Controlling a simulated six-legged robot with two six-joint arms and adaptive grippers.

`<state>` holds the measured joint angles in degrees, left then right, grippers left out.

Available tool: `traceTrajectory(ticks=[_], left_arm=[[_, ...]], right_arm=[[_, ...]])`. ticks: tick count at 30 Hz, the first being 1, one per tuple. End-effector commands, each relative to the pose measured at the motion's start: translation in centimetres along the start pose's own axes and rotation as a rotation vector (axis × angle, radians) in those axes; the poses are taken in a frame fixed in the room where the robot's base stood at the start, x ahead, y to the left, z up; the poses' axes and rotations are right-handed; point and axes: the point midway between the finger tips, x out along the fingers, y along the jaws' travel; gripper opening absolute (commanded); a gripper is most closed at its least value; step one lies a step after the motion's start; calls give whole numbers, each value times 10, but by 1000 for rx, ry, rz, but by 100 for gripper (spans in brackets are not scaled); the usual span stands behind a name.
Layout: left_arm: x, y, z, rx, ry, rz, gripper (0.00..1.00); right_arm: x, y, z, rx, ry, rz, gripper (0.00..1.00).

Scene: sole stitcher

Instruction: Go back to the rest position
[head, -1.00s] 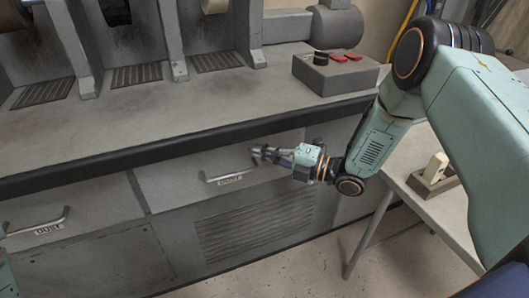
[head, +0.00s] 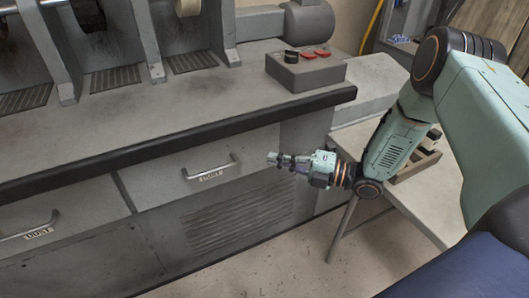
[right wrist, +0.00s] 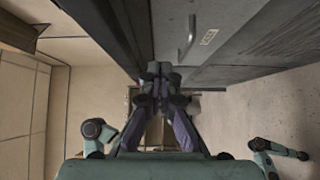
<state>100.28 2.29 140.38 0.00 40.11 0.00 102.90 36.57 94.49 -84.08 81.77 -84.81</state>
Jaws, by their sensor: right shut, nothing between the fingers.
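My right gripper (head: 276,159) is shut and empty. In the head view it hangs in front of the machine's drawer fronts, just right of a drawer handle (head: 209,171) and apart from it. In the right wrist view the gripper's fingertips (right wrist: 160,70) are together, with the drawer front and its handle (right wrist: 187,37) to the right. My left gripper does not show in the head view.
The machine's worktop (head: 200,104) has a dark front edge, with a grey control box (head: 305,72) carrying red switches on it. A side table (head: 410,205) with a small tray stands at right, close to my right forearm. Open floor (head: 290,270) lies below.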

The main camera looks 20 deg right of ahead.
Motion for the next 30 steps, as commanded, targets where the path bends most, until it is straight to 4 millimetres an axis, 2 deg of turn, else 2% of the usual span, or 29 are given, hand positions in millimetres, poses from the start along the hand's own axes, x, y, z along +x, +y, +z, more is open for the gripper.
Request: traceTrajectory(ticks=[8,11,14,16,19,22,25,29,30], left_arm=[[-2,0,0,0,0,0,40],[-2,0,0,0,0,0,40],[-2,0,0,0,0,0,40],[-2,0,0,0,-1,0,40],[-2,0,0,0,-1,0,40],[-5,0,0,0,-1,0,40],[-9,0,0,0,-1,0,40],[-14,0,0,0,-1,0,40],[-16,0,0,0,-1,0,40]], right_arm=[[-7,-1,-1,6,0,0,0],[-8,-3,-1,67,-2,-10,0],[-9,-14,8,233,-68,-53,0],[-13,-30,15,429,-171,-91,0],[-16,-57,12,742,-333,-146,0],[-23,-87,-7,1056,-509,-205,0],[-35,-115,-37,1340,-698,-265,0],[-64,-145,-92,1654,-984,-346,0],[-76,-151,-111,1734,-1082,-371,0]])
